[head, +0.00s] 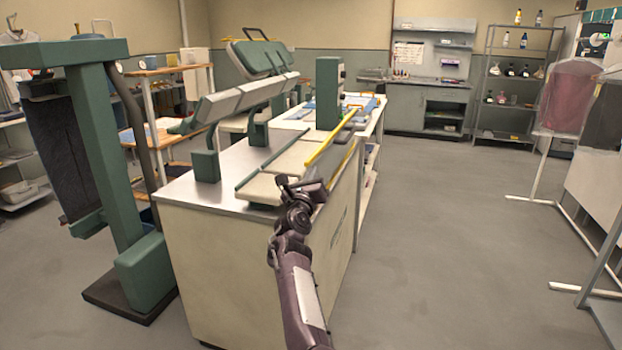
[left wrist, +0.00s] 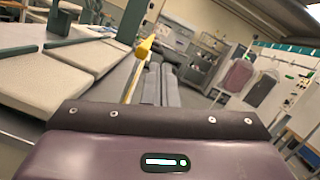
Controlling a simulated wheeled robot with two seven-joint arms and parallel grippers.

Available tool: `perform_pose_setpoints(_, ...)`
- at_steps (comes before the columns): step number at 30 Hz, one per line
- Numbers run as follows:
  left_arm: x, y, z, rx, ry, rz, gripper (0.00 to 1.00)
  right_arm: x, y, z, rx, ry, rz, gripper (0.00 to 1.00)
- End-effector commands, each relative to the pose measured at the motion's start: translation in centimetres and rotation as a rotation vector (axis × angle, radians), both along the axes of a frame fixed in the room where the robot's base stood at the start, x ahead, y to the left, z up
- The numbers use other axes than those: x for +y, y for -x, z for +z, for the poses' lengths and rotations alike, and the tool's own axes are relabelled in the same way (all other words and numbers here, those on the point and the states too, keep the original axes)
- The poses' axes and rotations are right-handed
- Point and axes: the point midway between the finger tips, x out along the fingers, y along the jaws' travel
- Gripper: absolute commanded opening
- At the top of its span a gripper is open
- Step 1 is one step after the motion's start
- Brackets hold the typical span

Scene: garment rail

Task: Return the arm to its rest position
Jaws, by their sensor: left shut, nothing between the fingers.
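My left arm rises from the bottom middle of the head view, and its gripper (head: 304,187) is at the near right edge of the steel-topped counter. In the left wrist view the two grey fingers (left wrist: 169,84) lie together, with nothing between them. The gripper is small and dark in the head view, and I cannot tell whether it touches the counter edge. My right gripper is not in view.
The counter (head: 235,265) carries padded pressing boards (head: 245,97) and a yellow bar (head: 332,138). A green press frame (head: 110,150) stands left. A maroon garment (head: 570,97) hangs at the right above white stand legs. The grey floor (head: 440,250) between is clear.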

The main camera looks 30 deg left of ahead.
Motion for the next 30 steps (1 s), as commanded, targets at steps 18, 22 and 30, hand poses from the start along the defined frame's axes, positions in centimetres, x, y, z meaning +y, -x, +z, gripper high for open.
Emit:
perform_pose_setpoints(18,-5.3,-0.8,-10.2,0.332,-0.461,-0.054,0.00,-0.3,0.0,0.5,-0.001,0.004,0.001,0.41)
perform_pose_setpoints(22,-9.3,-0.2,-19.1,0.554,-0.834,-0.142,0.00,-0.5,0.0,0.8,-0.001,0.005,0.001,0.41)
perform_pose_setpoints(30,-16.3,6.5,-36.7,0.843,-1.524,-0.422,0.00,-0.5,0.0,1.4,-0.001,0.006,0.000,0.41)
